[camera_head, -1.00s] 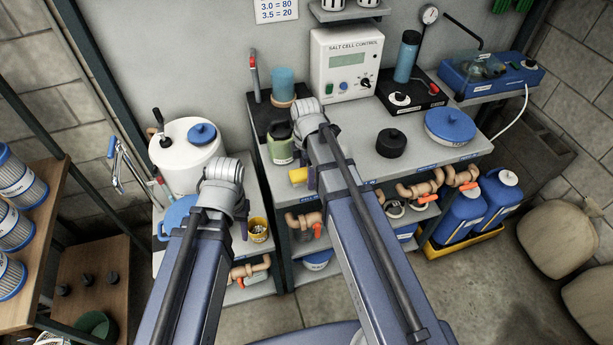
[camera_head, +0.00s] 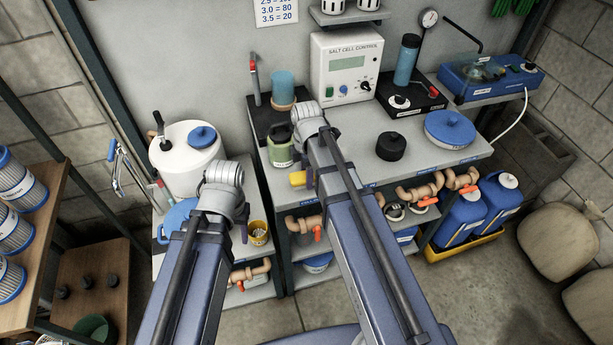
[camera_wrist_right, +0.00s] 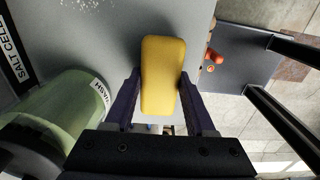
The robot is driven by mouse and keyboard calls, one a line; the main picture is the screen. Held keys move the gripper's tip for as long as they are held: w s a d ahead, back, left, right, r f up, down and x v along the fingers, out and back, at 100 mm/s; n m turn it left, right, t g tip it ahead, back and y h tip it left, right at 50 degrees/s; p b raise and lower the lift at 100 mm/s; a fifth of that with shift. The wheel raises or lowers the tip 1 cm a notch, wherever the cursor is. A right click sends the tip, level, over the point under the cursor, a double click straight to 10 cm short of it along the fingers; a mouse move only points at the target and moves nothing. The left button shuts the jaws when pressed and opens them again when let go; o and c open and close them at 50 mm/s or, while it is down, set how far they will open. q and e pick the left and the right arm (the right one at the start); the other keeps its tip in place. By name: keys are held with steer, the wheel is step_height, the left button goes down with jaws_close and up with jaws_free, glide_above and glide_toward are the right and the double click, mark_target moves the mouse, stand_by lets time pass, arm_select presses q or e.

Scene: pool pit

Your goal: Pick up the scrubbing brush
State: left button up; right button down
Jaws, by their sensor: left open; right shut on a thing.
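The scrubbing brush shows as a yellow block (camera_wrist_right: 163,75) between the two dark purple fingers of my right gripper (camera_wrist_right: 162,100) in the right wrist view. The fingers press on its two long sides; its underside is hidden. In the head view the yellow brush (camera_head: 298,178) shows at the front edge of the counter, just left of my right gripper (camera_head: 309,177), which is mostly hidden by my arm. My left gripper (camera_head: 243,232) is open and empty, near the small yellow cup, largely hidden by its wrist.
A green bottle (camera_head: 281,148) stands close left of the right gripper; it also shows in the wrist view (camera_wrist_right: 62,110). A black round lid (camera_head: 390,146) and a blue-lidded tub (camera_head: 450,127) stand on the counter. A yellow cup (camera_head: 258,232) and white drum (camera_head: 184,158) are left.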

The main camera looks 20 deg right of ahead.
steer(key=shift+r, duration=0.15)
step_height(320, 180, up, 10)
steer(key=p, duration=1)
steer(key=c, duration=0.9)
jaws_free()
steer(key=c, duration=0.5)
step_height(320, 180, down, 2)
steer(key=shift+f+b, duration=0.25)
steer(key=shift+b, duration=0.85)
steer(key=shift+r, duration=0.15)
